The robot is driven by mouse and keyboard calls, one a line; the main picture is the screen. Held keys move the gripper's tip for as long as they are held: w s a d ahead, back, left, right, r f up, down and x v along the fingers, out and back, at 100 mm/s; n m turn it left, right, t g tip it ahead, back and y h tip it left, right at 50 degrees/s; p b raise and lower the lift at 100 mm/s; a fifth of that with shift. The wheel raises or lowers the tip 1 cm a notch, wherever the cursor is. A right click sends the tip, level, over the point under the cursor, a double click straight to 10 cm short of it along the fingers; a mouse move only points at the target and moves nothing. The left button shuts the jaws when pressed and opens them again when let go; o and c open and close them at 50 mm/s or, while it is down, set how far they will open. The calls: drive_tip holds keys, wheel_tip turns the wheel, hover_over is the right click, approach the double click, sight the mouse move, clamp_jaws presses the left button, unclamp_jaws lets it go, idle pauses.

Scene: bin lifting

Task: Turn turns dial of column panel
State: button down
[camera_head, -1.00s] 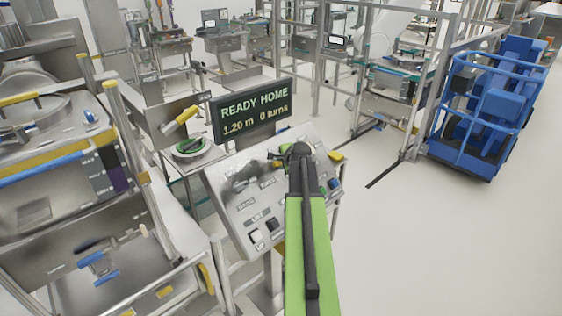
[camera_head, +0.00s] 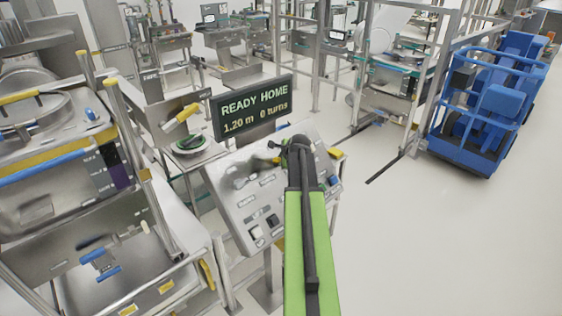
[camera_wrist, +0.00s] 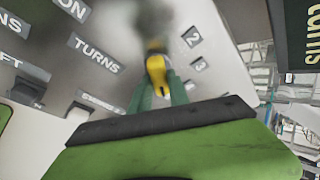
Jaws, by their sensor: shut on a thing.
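The column panel (camera_head: 232,193) is a tilted grey control board with labels, buttons and switches. In the wrist view, the turns dial (camera_wrist: 156,66) shows as a yellow knob near a TURNS label and the numbers 2 and 3. My gripper (camera_wrist: 160,84) has its two green fingers shut on the yellow knob, one on each side. The dial's far part is a dark blur. In the head view, my gripper (camera_head: 279,149) is at the panel's upper part, and my arm hides the dial. The display (camera_head: 252,107) above the panel reads READY HOME, 1.20 m, 0 turns.
A blue railed cart (camera_head: 480,110) stands at the right. A steel machine (camera_head: 75,190) with yellow and blue handles is close on the left. The floor (camera_head: 440,240) at the right is clear.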

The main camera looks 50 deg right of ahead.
drive_tip(key=c, duration=1.2)
unclamp_jaws()
drive_tip(key=shift+c, duration=0.2)
drive_tip(key=p+v, duration=1.2)
drive_tip(key=v, duration=0.5)
drive_tip(key=shift+r+p, duration=0.15)
drive_tip(key=shift+p, duration=0.15)
drive_tip(key=shift+s+a, duration=0.1)
